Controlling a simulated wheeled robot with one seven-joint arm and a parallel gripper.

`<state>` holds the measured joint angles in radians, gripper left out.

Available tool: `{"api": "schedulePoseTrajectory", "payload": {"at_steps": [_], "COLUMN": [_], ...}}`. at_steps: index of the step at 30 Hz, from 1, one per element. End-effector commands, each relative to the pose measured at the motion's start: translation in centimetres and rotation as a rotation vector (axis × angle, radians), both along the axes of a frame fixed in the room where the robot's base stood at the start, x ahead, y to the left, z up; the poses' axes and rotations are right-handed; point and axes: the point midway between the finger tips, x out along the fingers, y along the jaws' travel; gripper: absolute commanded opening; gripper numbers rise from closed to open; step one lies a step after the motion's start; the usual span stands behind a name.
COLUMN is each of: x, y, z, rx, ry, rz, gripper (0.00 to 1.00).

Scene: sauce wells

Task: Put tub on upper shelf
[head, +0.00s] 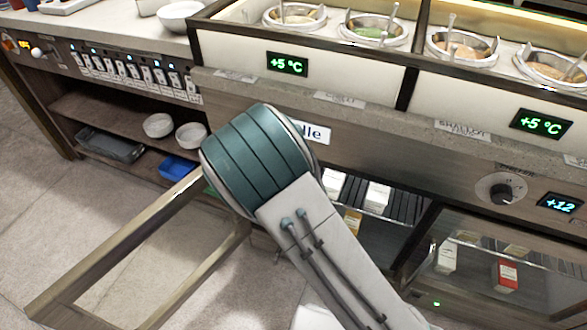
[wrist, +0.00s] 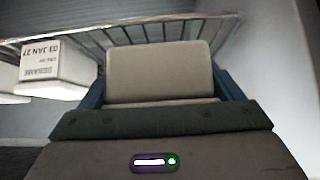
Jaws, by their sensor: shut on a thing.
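The tub (wrist: 160,72) is a plain beige block in the middle of the wrist view. My gripper (wrist: 160,92) is shut on it, with one blue-grey finger at each side. Wire shelf bars (wrist: 150,32) show just beyond the tub; I cannot tell whether the tub touches them. In the head view my arm hides the gripper and the held tub. That view shows part of a shelf with white tubs (head: 377,196) inside the open cabinet below the counter.
White labelled tubs (wrist: 52,68) stand left of the held tub. A pale wall (wrist: 280,75) is close on the right. The open door frame (head: 105,250) swings out at the left. A closed glass door (head: 500,270) is at the right. Sauce wells (head: 375,30) line the counter above.

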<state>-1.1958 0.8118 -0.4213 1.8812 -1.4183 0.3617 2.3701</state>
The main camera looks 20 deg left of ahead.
Motion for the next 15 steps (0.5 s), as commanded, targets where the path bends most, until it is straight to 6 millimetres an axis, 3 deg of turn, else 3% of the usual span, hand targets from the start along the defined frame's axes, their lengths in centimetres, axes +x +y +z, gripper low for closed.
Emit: {"api": "schedulePoseTrajectory", "payload": {"at_steps": [9, 15], "x": [3.5, 4.5], "y": [-0.4, -0.3], "z": [-2.0, -3.0], "rx": [-0.001, 0.001], "ry": [-0.001, 0.000], "rz": [-0.001, 0.001], "gripper": [0.50, 0.50]}}
